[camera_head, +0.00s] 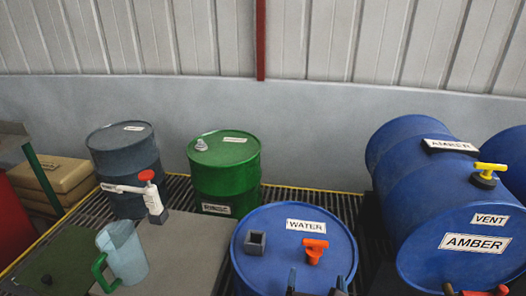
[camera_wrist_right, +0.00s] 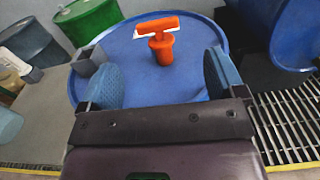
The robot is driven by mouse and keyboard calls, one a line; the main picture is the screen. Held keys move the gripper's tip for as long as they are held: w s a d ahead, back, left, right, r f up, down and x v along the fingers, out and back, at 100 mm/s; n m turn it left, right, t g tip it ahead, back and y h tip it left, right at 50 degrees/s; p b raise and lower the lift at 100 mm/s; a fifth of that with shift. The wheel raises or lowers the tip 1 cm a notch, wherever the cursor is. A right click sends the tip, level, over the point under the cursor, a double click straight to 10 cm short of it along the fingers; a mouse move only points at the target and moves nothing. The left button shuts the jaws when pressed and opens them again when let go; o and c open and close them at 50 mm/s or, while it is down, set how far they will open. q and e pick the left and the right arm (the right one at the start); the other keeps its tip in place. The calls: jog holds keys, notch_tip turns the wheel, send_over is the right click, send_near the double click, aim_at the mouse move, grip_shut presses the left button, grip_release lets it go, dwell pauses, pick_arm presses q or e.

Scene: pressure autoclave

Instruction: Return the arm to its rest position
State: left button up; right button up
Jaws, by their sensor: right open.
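My right gripper (camera_head: 317,281) shows at the bottom edge of the head view, over the near part of the blue WATER drum (camera_head: 262,275). In the right wrist view its two blue-padded fingers (camera_wrist_right: 162,76) are spread wide with nothing held between them. An orange T-shaped valve (camera_head: 315,250) stands on the drum top, beyond the fingertips and apart from them; the wrist view shows it too (camera_wrist_right: 160,44). Most of my right arm is out of view. My left gripper is not in view.
A grey block (camera_head: 256,243) sits on the WATER drum. Blue AMBER drum (camera_head: 418,190) lies at the right with a yellow valve (camera_head: 487,172). Green drum (camera_head: 224,170), dark drum (camera_head: 124,160), red-topped pump (camera_head: 150,192) and a green-handled jug (camera_head: 123,252) stand left.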

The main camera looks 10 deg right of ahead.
jog(key=s+d+f+m+g, duration=0.9)
jog(key=s+d+m, duration=0.25)
jog(key=m, duration=0.65)
jog(key=s+d+f+m+g+y, duration=0.1)
jog(key=s+m+g+y, duration=0.15)
jog(key=s+m, duration=0.45)
jog(key=s+d+f+m+g+y, duration=0.1)
jog(key=s+f+m+g+y, duration=0.1)
jog(key=s+m+g, duration=0.4)
jog(key=w+f+t+p, duration=0.3)
jog(key=w+t, duration=0.5)
jog(key=t, duration=0.3)
jog(key=shift+w+a+f+y, duration=0.15)
jog(key=shift+w+f+y, duration=0.05)
jog(key=shift+y, duration=0.15)
